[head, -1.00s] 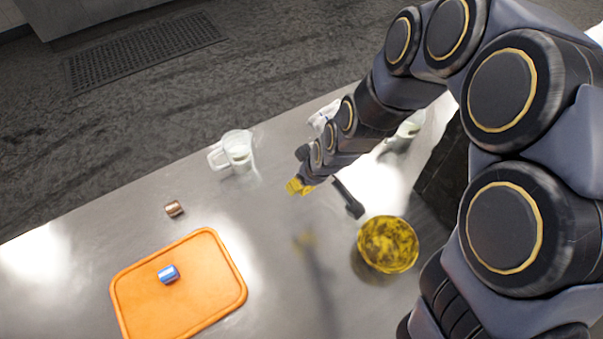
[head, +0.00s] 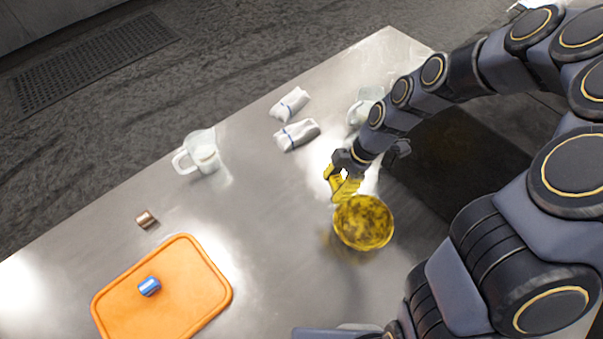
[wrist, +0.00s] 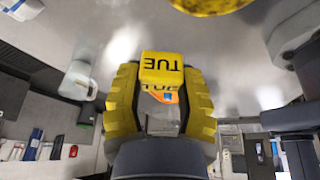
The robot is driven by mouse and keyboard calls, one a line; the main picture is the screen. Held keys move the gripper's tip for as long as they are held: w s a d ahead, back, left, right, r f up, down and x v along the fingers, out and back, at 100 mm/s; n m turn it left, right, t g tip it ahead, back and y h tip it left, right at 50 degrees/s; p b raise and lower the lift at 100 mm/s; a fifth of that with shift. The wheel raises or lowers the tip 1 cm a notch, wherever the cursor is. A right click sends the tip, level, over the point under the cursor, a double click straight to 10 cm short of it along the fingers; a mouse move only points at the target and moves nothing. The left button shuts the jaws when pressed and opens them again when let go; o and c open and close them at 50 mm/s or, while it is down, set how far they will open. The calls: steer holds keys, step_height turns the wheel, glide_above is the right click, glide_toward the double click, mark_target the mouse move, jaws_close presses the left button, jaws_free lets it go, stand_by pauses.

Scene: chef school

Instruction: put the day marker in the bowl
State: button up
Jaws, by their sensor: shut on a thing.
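The day marker (wrist: 161,68) is a yellow block with "TUE" in dark letters. In the wrist view it sits between the two yellow fingers of my gripper (wrist: 160,95), which is shut on it. In the head view my gripper (head: 342,186) is just beyond the bowl's far rim, and the marker cannot be told apart from the yellow fingers. The bowl (head: 362,222) is yellow with dark blotches and stands on the steel table. Its edge also shows at the top of the wrist view (wrist: 205,5).
An orange board (head: 190,300) with a blue cylinder (head: 149,287) lies front left. A copper cylinder (head: 146,219), a glass mug (head: 203,152), two white cloth bundles (head: 297,134) and another glass vessel (head: 362,108) stand farther back. Dark mat (head: 450,160) on the right. Middle table is clear.

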steer(key=s+d+r+n+g+h, duration=0.1)
steer(key=s+d+n+g, duration=0.15)
steer(key=d+n, duration=0.35)
glide_above(358, 232)
steer(key=shift+m+t, duration=0.3)
steer(key=shift+t, duration=0.05)
steer(key=shift+f, duration=5.45)
steer(key=o, duration=0.9)
steer(key=shift+o, duration=0.2)
step_height(358, 232, up, 7)
